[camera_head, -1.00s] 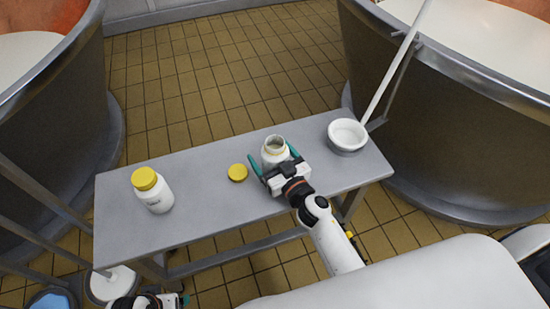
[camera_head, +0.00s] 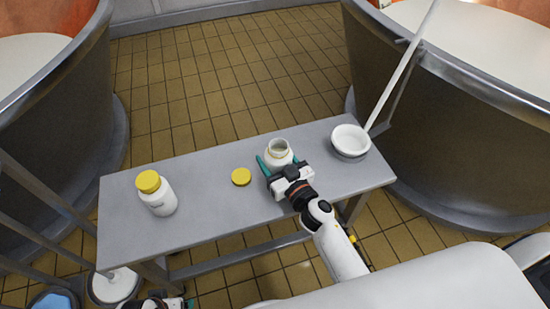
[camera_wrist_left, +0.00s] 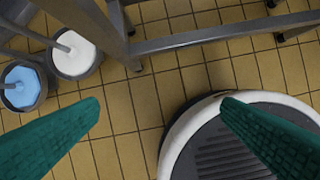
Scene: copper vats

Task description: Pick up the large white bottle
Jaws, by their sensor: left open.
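A white bottle with a yellow cap (camera_head: 160,200) stands on the left part of the grey table. A second white bottle (camera_head: 279,154), uncapped with its mouth facing up, is right of the table's middle. My right gripper (camera_head: 278,163) has its teal fingers on either side of this open bottle; whether they press on it cannot be told. My left gripper (camera_head: 170,303) is low at the bottom edge, below the table's near side. In the left wrist view its two fingers (camera_wrist_left: 160,105) are wide apart and empty above the floor.
A yellow lid (camera_head: 241,176) lies on the table (camera_head: 215,225) between the bottles. Large vats (camera_head: 455,130) flank the table. Buckets (camera_head: 112,285) stand on the floor at lower left.

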